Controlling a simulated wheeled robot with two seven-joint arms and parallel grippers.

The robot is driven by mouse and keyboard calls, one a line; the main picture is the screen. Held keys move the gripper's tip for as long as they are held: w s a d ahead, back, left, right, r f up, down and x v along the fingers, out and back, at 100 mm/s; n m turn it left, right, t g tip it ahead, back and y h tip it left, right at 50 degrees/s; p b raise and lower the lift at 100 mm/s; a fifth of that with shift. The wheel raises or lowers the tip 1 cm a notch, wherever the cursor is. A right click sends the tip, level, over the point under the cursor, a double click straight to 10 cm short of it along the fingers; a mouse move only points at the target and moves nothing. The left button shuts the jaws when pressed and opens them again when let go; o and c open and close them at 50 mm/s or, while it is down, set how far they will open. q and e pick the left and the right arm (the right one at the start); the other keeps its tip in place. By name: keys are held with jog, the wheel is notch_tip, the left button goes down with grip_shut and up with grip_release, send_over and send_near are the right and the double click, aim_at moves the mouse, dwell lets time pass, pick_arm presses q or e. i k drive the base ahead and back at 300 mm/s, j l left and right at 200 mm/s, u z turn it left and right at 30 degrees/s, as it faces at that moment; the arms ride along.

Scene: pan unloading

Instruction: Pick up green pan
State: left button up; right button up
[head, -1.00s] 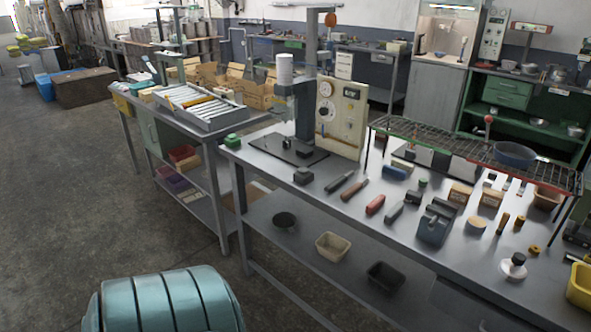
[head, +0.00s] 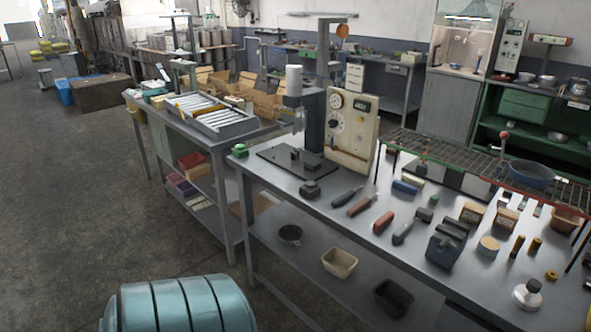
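No pan in the head view is clearly green. A blue pan (head: 530,174) sits on the wire rack (head: 450,156) above the right end of the workbench. A dark round pan or bowl (head: 289,235) is on the bench's lower shelf; its exact colour is hard to tell. Neither of my grippers shows in the head view.
The long grey workbench (head: 330,212) holds a press (head: 312,125), a control panel (head: 349,133) and several hand tools. A teal ribbed drum (head: 185,305) is close at the bottom left. A second table with a tray (head: 210,115) stands behind. The floor (head: 70,215) at left is open.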

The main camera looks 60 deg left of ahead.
aim_at(290, 235)
jog(key=i+j, duration=0.2)
jog(key=i, duration=0.2)
jog(key=i+j, duration=0.25)
jog(key=i, duration=0.15)
jog(key=i+j, duration=0.2)
jog(key=i, duration=0.2)
jog(key=u, duration=2.55)
